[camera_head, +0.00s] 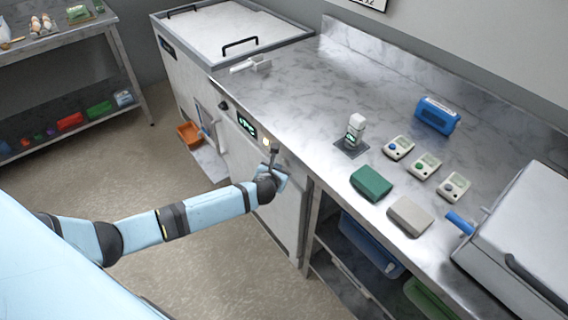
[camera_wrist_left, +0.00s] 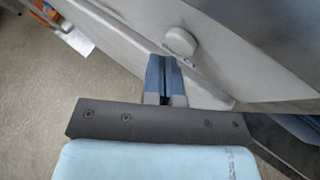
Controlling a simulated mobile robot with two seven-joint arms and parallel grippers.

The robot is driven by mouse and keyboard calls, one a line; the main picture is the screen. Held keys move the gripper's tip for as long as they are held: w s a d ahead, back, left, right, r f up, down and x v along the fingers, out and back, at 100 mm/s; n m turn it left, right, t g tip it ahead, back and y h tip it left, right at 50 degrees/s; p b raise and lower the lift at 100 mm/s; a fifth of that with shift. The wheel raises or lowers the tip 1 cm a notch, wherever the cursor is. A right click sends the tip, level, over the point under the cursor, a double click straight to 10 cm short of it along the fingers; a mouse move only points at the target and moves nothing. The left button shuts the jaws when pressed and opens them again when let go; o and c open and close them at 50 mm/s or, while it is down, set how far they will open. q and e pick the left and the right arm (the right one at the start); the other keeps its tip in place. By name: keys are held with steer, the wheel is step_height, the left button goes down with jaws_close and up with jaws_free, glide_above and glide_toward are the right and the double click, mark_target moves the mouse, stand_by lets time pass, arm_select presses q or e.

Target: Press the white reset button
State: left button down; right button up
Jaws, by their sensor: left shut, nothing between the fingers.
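A small pale button (camera_head: 266,141) sits on the front panel of the steel counter unit, just right of a lit green display (camera_head: 247,125). In the left wrist view a round, pale grey-white button (camera_wrist_left: 180,41) stands out from the panel. My left gripper (camera_head: 273,151) is at the front panel, close beside the button. Its two blue fingers (camera_wrist_left: 164,72) are shut together with nothing between them. In the wrist view the fingertips lie just below and left of the round button; I cannot tell whether they touch the panel. My right gripper is not in view.
A dark knob (camera_head: 223,105) is left of the display. On the counter (camera_head: 310,95) are a white bottle (camera_head: 355,127), several small button boxes, a green block (camera_head: 371,183), a grey block (camera_head: 409,216) and a blue case (camera_head: 437,115). An orange bin (camera_head: 190,133) is below left.

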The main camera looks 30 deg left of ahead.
arm_select(q)
steer(key=shift+w+d, duration=0.2)
steer(key=shift+w, duration=0.25)
stand_by(0.4)
stand_by(0.3)
steer(key=shift+s+a+p, duration=0.3)
steer(key=shift+s+p, duration=0.45)
steer(key=shift+s, duration=0.05)
steer(key=shift+s+a+p, duration=0.35)
steer(key=shift+s+p, duration=0.05)
steer(key=shift+s, duration=0.4)
steer(key=shift+s+a+p, duration=0.3)
steer(key=shift+s+p, duration=0.1)
steer(key=shift+s, duration=0.35)
steer(key=shift+s+a+p, duration=0.35)
steer(key=shift+s+p, duration=0.05)
steer(key=shift+s, duration=0.4)
